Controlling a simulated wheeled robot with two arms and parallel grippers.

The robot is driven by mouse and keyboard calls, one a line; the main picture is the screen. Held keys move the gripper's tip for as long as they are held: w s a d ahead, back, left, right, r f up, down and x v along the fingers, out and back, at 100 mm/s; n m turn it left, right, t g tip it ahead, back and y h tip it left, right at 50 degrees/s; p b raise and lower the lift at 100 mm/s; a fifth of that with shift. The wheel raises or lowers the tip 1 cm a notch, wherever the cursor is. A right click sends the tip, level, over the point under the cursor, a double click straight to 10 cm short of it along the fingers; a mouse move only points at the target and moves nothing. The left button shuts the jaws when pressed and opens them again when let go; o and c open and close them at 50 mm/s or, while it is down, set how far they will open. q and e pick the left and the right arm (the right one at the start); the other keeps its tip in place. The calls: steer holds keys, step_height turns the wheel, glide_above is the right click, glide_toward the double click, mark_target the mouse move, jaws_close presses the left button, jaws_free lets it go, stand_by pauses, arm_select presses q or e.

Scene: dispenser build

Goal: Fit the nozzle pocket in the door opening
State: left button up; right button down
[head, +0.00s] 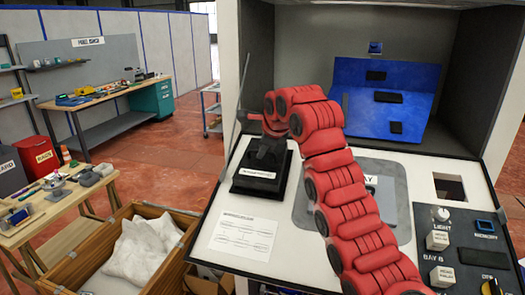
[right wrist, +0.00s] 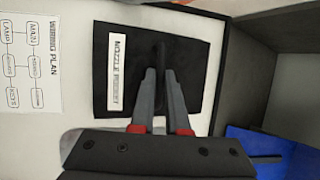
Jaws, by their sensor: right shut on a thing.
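The nozzle pocket (head: 262,182) is a black block with a flat square base and a white label. It lies at the left of the white panel (head: 310,232) in the head view. It also shows in the right wrist view (right wrist: 195,75), label readable, with a dark upright grip in its middle. My right gripper (head: 268,140) is above it, shut on that grip; its grey fingers also show in the right wrist view (right wrist: 160,85). A square dark opening (head: 449,187) is at the panel's right; I cannot tell whether it is the door opening. My left gripper is out of view.
A blue angled piece (head: 385,95) stands inside the grey cabinet behind. A paper plan (head: 243,234) lies left on the panel. A dark control panel (head: 460,245) is at the right. A wooden crate (head: 75,270) stands left. My red right arm hides the panel's middle.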

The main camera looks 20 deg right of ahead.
steer(key=shift+f, duration=0.2)
stand_by(0.7)
stand_by(0.4)
steer(key=shift+c, duration=1.8)
jaws_free()
steer(key=shift+r, duration=0.1)
steer(key=shift+b+v, duration=0.3)
steer(key=shift+v, duration=2.6)
